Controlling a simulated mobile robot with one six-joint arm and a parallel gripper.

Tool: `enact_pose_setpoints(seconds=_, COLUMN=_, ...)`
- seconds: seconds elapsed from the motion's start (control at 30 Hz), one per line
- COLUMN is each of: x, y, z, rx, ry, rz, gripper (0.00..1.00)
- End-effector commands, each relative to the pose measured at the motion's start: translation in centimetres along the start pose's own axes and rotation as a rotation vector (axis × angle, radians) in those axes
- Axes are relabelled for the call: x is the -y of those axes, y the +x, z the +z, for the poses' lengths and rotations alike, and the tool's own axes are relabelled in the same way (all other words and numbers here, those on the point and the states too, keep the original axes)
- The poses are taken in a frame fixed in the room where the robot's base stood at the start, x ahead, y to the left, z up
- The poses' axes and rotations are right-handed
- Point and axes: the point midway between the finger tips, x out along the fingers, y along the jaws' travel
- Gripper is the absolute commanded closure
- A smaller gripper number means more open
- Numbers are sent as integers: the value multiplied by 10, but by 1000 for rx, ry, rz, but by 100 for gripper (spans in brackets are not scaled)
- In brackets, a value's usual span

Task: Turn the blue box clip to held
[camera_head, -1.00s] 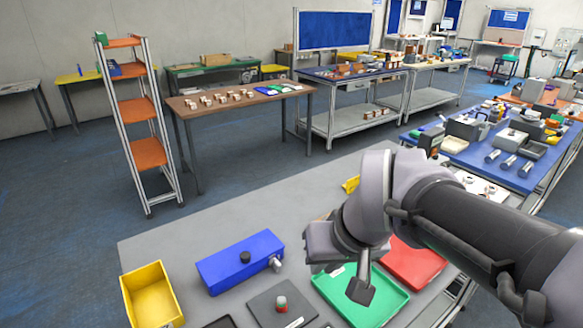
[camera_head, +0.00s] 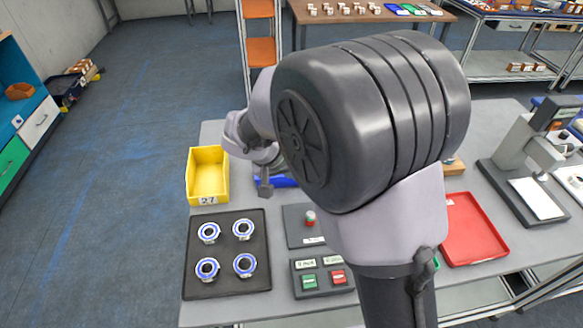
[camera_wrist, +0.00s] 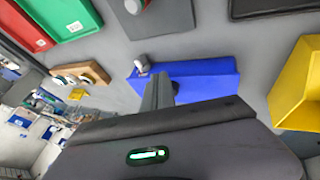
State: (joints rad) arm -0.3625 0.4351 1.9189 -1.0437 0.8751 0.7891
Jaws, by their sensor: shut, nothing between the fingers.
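The blue box (camera_head: 283,181) lies on the grey table, mostly hidden behind my arm in the head view. In the wrist view the blue box (camera_wrist: 208,78) shows largely uncovered, with a silver, rounded fitting (camera_wrist: 142,63) at its left end. My gripper (camera_head: 265,187) is shut and empty, at the box's left part in the head view. In the wrist view its fingers (camera_wrist: 158,92) overlap the box's front edge; contact cannot be told.
A yellow bin (camera_head: 208,176) stands just left of the box. A red tray (camera_head: 472,230) lies right. Bare table surrounds the box.

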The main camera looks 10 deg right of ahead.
Motion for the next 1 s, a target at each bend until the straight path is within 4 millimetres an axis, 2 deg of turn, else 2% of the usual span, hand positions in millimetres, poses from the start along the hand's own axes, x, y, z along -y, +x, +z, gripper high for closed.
enact_pose_setpoints(seconds=0.03, x=1, y=14, z=2, rx=3, ry=1, rz=1, gripper=100)
enact_pose_setpoints(seconds=0.23, x=1, y=57, z=2, rx=3, ry=1, rz=1, gripper=100)
enact_pose_setpoints(seconds=0.3, x=-12, y=62, z=3, rx=2, ry=3, rz=0, gripper=100)
enact_pose_setpoints(seconds=0.53, x=-29, y=74, z=5, rx=1, ry=0, rz=0, gripper=100)
enact_pose_setpoints(seconds=1.0, x=-32, y=75, z=5, rx=3, ry=5, rz=-10, gripper=100)
